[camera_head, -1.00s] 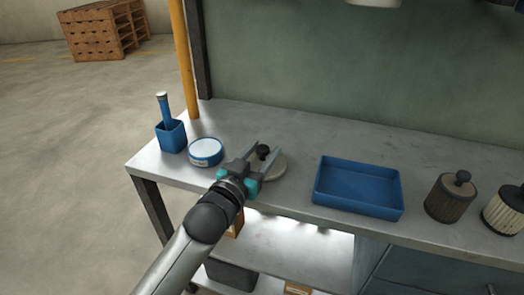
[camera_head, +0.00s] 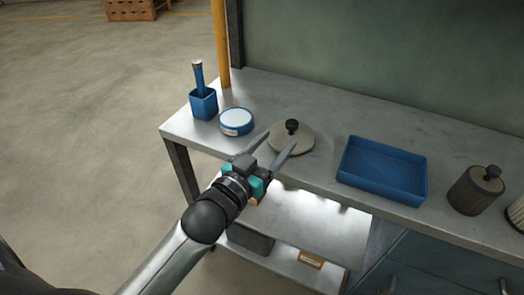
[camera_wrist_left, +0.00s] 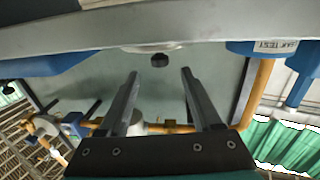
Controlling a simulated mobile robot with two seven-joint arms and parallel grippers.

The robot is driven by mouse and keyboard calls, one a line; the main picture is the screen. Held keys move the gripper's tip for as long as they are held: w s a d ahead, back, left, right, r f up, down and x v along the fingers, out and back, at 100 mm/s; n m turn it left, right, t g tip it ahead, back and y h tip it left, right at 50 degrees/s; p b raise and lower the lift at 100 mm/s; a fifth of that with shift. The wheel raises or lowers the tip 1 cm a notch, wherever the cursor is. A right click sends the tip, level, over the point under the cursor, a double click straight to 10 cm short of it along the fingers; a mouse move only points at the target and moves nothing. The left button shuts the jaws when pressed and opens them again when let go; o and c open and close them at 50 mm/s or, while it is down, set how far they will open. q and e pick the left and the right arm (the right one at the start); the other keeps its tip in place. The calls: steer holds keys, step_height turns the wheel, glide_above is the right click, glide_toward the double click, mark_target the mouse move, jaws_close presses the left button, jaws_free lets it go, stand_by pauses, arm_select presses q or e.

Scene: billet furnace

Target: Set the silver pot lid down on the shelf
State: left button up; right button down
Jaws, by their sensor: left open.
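The silver pot lid (camera_head: 301,141), a round disc with a black knob, lies flat on the grey shelf top (camera_head: 400,128), between the blue-rimmed round tin and the blue tray. My left gripper (camera_head: 276,145) is open and empty, in front of the lid near the shelf's front edge, its fingers pointing toward the lid and apart from the knob. In the left wrist view the lid's edge and black knob (camera_wrist_left: 160,60) show beyond the two spread fingers (camera_wrist_left: 158,80). My right gripper is in neither view.
A round blue tin with a white top (camera_head: 236,121) and a blue cup with a blue-handled tool (camera_head: 203,104) stand left of the lid. A blue tray (camera_head: 382,172) and a dark ribbed canister (camera_head: 476,190) stand right. A yellow post (camera_head: 220,45) rises behind.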

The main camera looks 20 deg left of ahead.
arm_select(q)
steer(key=shift+s+a+p, duration=0.2)
steer(key=shift+s+p, duration=0.05)
steer(key=shift+s, duration=0.85)
steer(key=shift+s+a+p, duration=0.2)
steer(key=shift+s+p, duration=0.05)
steer(key=shift+s, duration=0.85)
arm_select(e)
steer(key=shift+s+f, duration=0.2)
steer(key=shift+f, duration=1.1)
